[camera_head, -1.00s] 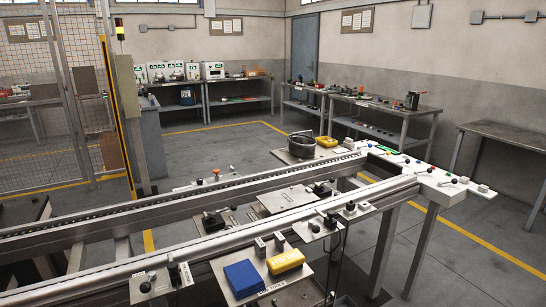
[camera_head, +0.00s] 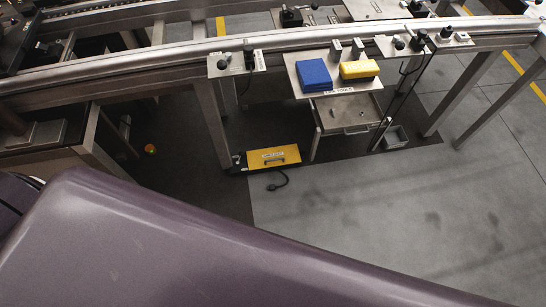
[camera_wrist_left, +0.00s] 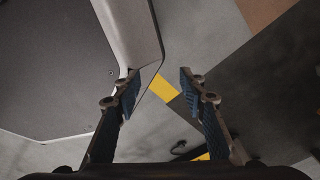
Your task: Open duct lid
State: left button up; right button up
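A yellow lid (camera_head: 273,157) with a pale label and a dark handle lies on a low dark box on the floor, below the conveyor frame. It looks closed. A black cable with a plug (camera_head: 278,180) lies in front of it. My left gripper (camera_wrist_left: 158,85) is open and empty in the left wrist view, its two fingers well apart. A small yellow patch (camera_wrist_left: 203,157) shows near the right finger there; I cannot tell whether it is the lid. Neither gripper shows in the head view.
A shelf (camera_head: 305,84) with a blue box (camera_head: 314,74) and a yellow box (camera_head: 359,69) hangs over the floor behind the lid. A drawer (camera_head: 345,113) and a grey bin (camera_head: 395,137) are to its right. Grey floor in front is clear.

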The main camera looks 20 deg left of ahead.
aim_at(275, 156)
jog(key=k+j+u, duration=0.1)
jog(key=k+j, duration=0.15)
jog(key=k+j+u, duration=0.15)
jog(key=j, duration=0.3)
jog(key=k+j+u, duration=0.1)
jog(key=k+j, duration=0.2)
jog(key=j, duration=0.1)
